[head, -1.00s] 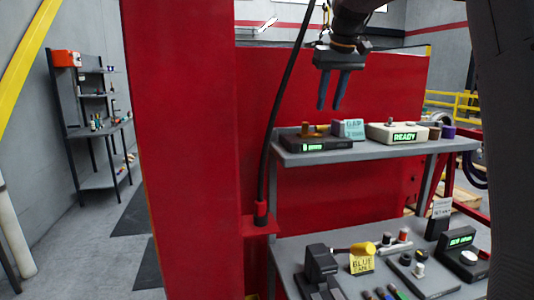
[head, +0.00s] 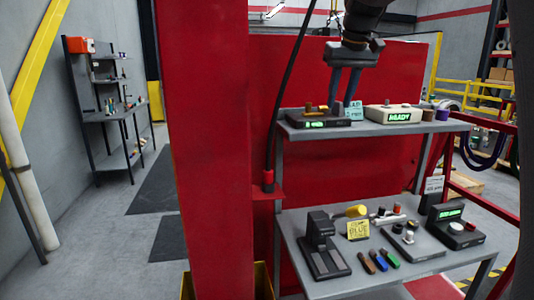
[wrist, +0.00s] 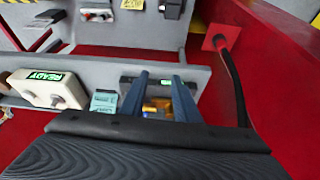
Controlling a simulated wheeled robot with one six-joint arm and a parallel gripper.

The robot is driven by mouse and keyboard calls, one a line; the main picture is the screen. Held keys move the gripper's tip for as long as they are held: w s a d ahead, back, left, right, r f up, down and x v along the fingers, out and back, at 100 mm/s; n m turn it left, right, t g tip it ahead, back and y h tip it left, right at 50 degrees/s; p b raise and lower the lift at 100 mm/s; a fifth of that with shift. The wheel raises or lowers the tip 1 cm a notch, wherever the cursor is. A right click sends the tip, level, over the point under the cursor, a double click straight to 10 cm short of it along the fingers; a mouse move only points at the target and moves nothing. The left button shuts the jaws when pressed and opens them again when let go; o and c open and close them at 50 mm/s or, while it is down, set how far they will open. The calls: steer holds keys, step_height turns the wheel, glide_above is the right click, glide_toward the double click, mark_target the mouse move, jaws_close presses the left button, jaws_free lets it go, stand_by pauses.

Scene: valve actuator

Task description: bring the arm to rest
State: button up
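My gripper (head: 342,98) hangs from my arm at the upper middle of the head view, fingers pointing down. It is in front of the red panel, and its fingertips show just above the items on the upper grey shelf. The two blue-grey fingers are apart, with nothing held between them. In the wrist view my gripper (wrist: 158,98) also shows open. A dark device with a green display (head: 314,123) and orange-brown parts (wrist: 158,106) show beyond and between the fingers. I cannot tell the exact distance to them.
A cream box reading READY (head: 399,114) and a teal card (head: 355,112) stand on the upper shelf (head: 380,129). The lower bench (head: 360,277) holds a yellow-handled tool, a yellow note and coloured markers. A red post (head: 205,160) and a black cable (head: 287,90) stand left.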

steer(key=s+f+g+b, duration=0.1)
steer(key=s+f+b, duration=0.1)
steer(key=s+f, duration=1.3)
steer(key=s+a+f+m+g+b, duration=0.1)
steer(key=s+f+g+b, duration=0.1)
steer(key=s+f, duration=1.4)
step_height(320, 180, down, 8)
steer(key=shift+s+f+m+h, duration=0.1)
steer(key=shift+s+m+h, duration=0.05)
steer(key=shift+m+h, duration=0.15)
